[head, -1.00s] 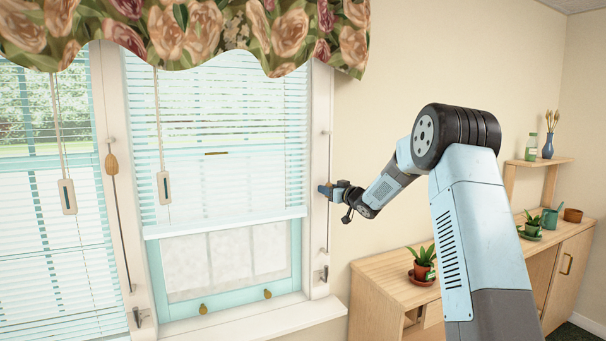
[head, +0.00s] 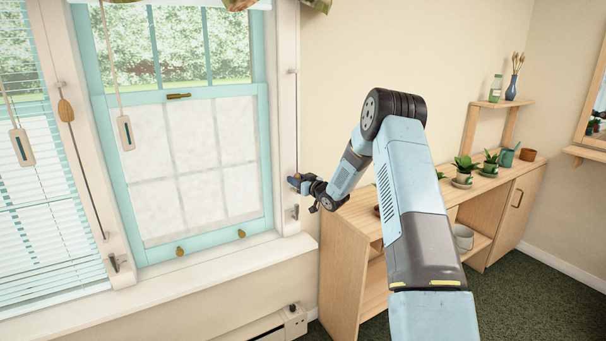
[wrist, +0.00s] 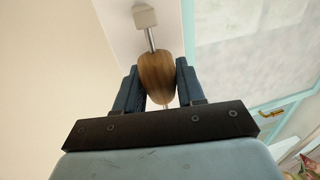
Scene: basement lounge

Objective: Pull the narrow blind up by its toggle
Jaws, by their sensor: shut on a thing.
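In the head view the toggle is mostly hidden by my gripper. The narrow blind is up: the right window's glass (head: 190,150) is bare, and only a pale strip (head: 225,4) shows at the picture's top edge.
The wide blind (head: 50,220) at left hangs down, with another wooden toggle (head: 66,110) beside it. Pull tags (head: 126,132) hang by the windows. A wooden cabinet (head: 345,230) with potted plants stands right of my gripper. The sill (head: 200,275) is clear.

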